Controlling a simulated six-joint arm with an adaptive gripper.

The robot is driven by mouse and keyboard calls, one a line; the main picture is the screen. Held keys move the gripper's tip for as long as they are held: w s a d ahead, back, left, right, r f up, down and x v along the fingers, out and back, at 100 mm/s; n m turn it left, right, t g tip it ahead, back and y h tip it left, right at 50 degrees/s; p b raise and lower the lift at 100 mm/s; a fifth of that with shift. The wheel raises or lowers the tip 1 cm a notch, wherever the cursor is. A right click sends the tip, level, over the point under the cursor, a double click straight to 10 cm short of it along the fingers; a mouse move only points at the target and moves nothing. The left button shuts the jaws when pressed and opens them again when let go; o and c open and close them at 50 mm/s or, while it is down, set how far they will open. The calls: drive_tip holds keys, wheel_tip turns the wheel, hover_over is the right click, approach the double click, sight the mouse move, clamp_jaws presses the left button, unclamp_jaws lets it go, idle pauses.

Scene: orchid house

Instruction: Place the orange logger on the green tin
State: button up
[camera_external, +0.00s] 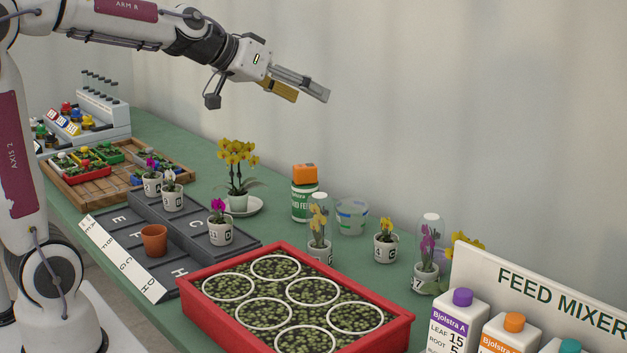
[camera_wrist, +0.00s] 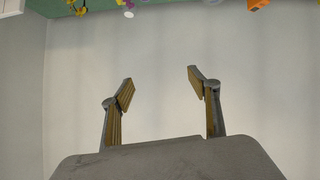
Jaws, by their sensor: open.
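The orange logger (camera_external: 304,173) is a small orange block. In the external view it sits on top of the green tin (camera_external: 304,203), a green and white cylinder standing on the green bench. My gripper (camera_external: 312,95) is high above the bench, well above the tin and apart from it. In the wrist view my gripper (camera_wrist: 160,85) has its two fingers spread, with nothing between them. An orange shape at the top right edge of the wrist view is cut off and may be the logger.
A red tray (camera_external: 408,318) with ringed moss patches fills the front. Potted orchids, some under glass domes, stand around the tin, and a clear tub (camera_external: 351,217) stands to its right. A feed mixer board (camera_external: 545,283) with bottles is at right. The air around my gripper is clear.

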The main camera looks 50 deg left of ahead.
drive_tip(key=s+a+f+g, duration=0.1)
drive_tip(key=s+f, duration=0.3)
drive_tip(key=s, duration=0.6)
drive_tip(key=s+a+f+g+y, duration=0.1)
drive_tip(key=s+f+g, duration=0.2)
drive_tip(key=s, duration=0.7)
drive_tip(key=s+a+f+g+y, duration=0.1)
drive_tip(key=s+f+g, duration=0.1)
drive_tip(key=s+f, duration=0.4)
drive_tip(key=s, duration=0.4)
drive_tip(key=shift+f+m, duration=0.3)
drive_tip(key=shift+m, duration=0.1)
